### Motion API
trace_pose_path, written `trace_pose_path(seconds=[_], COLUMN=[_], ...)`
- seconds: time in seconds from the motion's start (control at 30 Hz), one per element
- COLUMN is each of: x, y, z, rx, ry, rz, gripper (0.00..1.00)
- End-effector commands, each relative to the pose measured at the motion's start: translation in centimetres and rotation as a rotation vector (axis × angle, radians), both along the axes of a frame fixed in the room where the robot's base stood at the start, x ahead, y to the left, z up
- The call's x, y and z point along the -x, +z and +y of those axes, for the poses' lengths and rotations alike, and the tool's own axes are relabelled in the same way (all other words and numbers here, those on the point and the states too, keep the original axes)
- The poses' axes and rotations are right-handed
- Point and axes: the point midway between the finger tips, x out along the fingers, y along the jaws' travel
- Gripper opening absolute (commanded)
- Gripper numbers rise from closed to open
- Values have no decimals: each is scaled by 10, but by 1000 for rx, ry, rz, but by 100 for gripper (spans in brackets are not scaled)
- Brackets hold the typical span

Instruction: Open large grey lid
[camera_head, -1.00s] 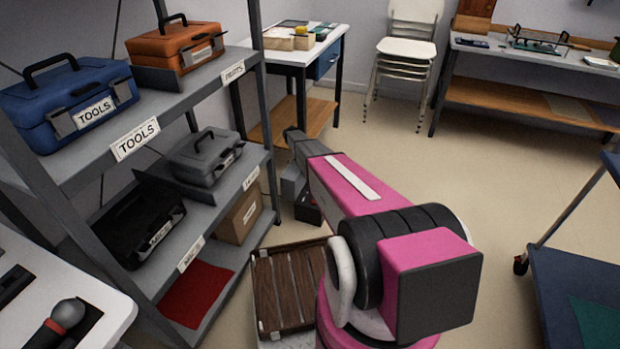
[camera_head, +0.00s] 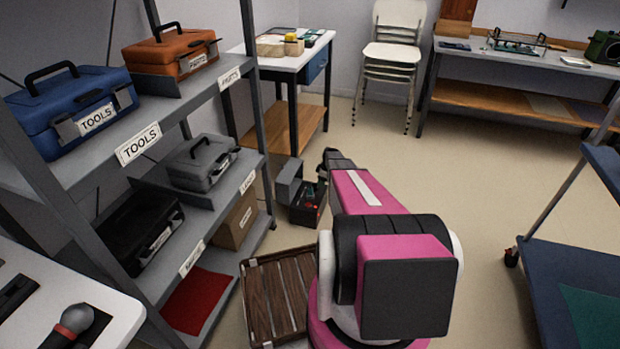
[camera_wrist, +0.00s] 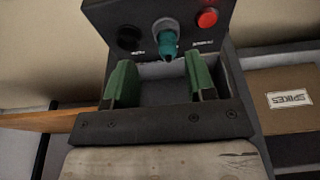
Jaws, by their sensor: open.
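A grey lid-like part (camera_head: 288,182) stands at the left of a black box (camera_head: 306,207) on the floor by the shelf's end. I cannot tell its exact hinge angle. The box's dark panel carries red and green parts. In the wrist view a dark panel (camera_wrist: 145,22) shows a teal knob (camera_wrist: 165,38), a red button (camera_wrist: 208,17) and a black knob (camera_wrist: 129,38). My gripper (camera_wrist: 160,78) is open, its two green-padded fingers apart with nothing gripped between them. In the head view its end (camera_head: 332,158) is above and right of the box.
A shelf unit (camera_head: 195,103) with toolboxes stands left. A cardboard box marked SPIKES (camera_wrist: 288,98) is right in the wrist view. A white table (camera_head: 292,52) stands behind the black box. A blue cart (camera_head: 560,285) is right.

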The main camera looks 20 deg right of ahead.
Motion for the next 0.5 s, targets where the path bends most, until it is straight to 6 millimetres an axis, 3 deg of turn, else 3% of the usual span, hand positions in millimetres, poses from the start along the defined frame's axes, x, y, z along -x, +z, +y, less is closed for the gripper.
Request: trace_pose_path(seconds=[0.3,0.5], x=[12,18], y=[-29,-4], z=[-18,-24], rx=[-139,-144], ry=[-2,1], rz=[-94,-99], gripper=[50,50])
